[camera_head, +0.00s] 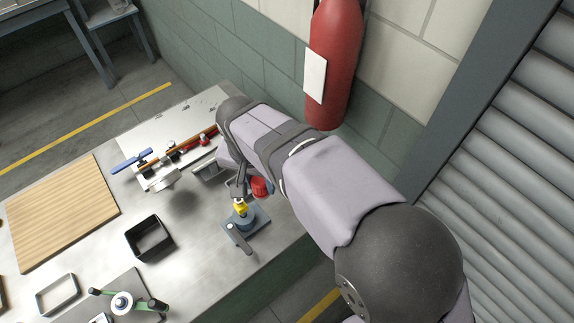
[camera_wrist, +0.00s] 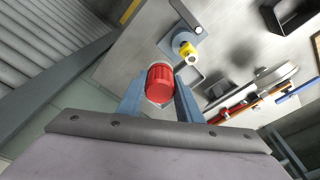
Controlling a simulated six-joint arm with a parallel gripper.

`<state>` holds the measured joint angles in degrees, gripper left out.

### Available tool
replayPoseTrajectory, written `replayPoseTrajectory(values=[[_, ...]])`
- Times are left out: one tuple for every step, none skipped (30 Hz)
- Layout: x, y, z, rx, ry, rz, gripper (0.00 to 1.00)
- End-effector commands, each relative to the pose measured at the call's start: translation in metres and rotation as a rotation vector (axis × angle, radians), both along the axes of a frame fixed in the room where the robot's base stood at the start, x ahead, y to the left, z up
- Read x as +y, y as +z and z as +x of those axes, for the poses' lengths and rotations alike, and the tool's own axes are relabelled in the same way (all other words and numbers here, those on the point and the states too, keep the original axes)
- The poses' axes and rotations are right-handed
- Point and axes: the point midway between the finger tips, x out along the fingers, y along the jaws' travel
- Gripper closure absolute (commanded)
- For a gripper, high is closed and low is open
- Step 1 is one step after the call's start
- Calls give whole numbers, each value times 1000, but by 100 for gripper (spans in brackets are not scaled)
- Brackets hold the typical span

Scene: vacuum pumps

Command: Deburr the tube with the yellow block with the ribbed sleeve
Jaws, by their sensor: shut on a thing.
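A red ribbed sleeve (camera_wrist: 160,82) is between the two grey-blue fingers of my gripper (camera_wrist: 158,95), which is shut on it in the wrist view. In the head view the red sleeve (camera_head: 260,187) shows at my gripper (camera_head: 250,184), above the bench and partly hidden by it. The yellow block (camera_head: 240,209) sits on a grey-blue fixture (camera_head: 259,218) with a grey lever, just below the gripper in the picture. In the wrist view the yellow block (camera_wrist: 187,50) is beyond the sleeve, to the upper right, apart from it. I cannot make out the tube clearly.
A stand with copper-coloured, red and blue parts (camera_head: 165,160) lies at the back. A black open box (camera_head: 149,238), a wooden board (camera_head: 60,212) and a green-handled tool (camera_head: 122,303) occupy the left side. A red extinguisher (camera_head: 335,60) hangs on the wall behind my arm.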

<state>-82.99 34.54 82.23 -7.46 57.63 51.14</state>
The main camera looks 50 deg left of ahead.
Motion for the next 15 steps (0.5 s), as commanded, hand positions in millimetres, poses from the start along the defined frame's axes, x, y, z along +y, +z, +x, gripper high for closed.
replayPoseTrajectory(values=[[4,19,-14,0,28,0,95],[6,22,-20,0,43,1,95],[8,26,-28,0,58,0,95],[10,29,-34,0,66,0,95],[12,32,-40,0,75,0,95],[14,36,-46,0,77,1,95],[16,38,-51,0,75,1,95],[19,40,-54,0,68,1,95],[23,39,-55,-1,30,1,95],[26,36,-53,0,-1,2,95],[28,38,-52,0,-29,3,95],[30,41,-51,0,-63,4,95],[30,41,-51,0,-90,2,95],[30,42,-51,-1,-113,3,95],[30,42,-50,0,-141,2,95]])
